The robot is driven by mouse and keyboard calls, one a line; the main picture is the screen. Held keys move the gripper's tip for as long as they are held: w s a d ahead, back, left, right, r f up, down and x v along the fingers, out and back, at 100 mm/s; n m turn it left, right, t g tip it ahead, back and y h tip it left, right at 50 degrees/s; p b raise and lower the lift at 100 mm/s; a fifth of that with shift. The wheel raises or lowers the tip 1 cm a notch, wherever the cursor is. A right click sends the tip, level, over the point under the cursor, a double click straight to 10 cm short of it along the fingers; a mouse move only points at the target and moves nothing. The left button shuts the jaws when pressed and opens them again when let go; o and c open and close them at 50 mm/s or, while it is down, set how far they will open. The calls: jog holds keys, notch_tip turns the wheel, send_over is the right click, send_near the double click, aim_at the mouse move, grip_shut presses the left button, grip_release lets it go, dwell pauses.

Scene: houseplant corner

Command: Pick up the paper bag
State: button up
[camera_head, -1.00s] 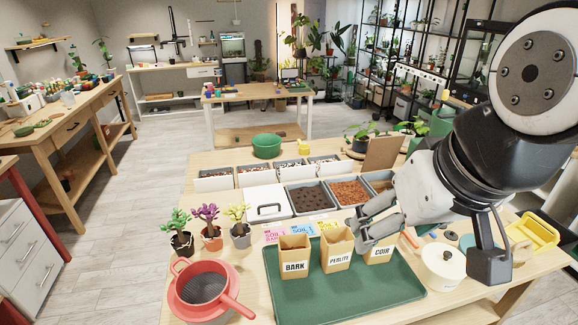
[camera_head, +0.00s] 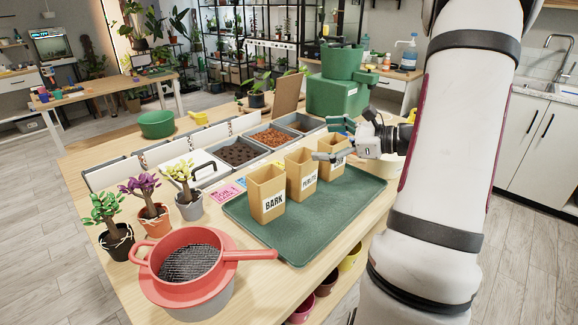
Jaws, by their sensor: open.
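Three tan open-topped paper bags stand upright in a row on a green tray (camera_head: 345,208). The bag labelled BARK (camera_head: 266,187) is nearest on the left, the PERLITE bag (camera_head: 301,169) is in the middle, and the third bag (camera_head: 337,171) is at the right, its label mostly hidden by a finger. My gripper (camera_head: 331,141) is open at the top of this third bag, coming from the right. One finger shows in front of the bag and the other above or behind its rim. I cannot tell whether they touch it.
A red sieve (camera_head: 190,262) with a handle sits on a pot at the front left. Three small potted plants (camera_head: 154,212) stand left of the tray. Soil bins (camera_head: 238,153) line the back. A green bowl (camera_head: 156,124) and green container (camera_head: 338,96) are farther back.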

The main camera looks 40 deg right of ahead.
aim_at(341, 144)
jog(key=s+d+f+m+t+h+b, duration=0.1)
jog(key=s+d+f+m+t+h, duration=0.2)
jog(key=d, duration=0.4)
jog(key=s+d+f+m+t+h+b, duration=0.1)
jog(key=s+d+f+m+h+b, duration=0.15)
jog(key=d+f+m, duration=0.35)
jog(key=shift+n+h, duration=0.45)
jog(key=shift+n, duration=0.35)
jog(key=w, duration=0.2)
jog(key=w+d, duration=0.1)
jog(key=w, duration=0.2)
jog(key=w+r, duration=0.1)
jog(key=w, duration=0.2)
jog(key=shift+d, duration=0.35)
jog(key=w, duration=0.4)
jog(key=shift+w+a, duration=0.3)
jog(key=shift+a, duration=0.1)
jog(key=shift+w, duration=0.4)
jog(key=shift+r, duration=0.1)
jog(key=c, duration=1.6)
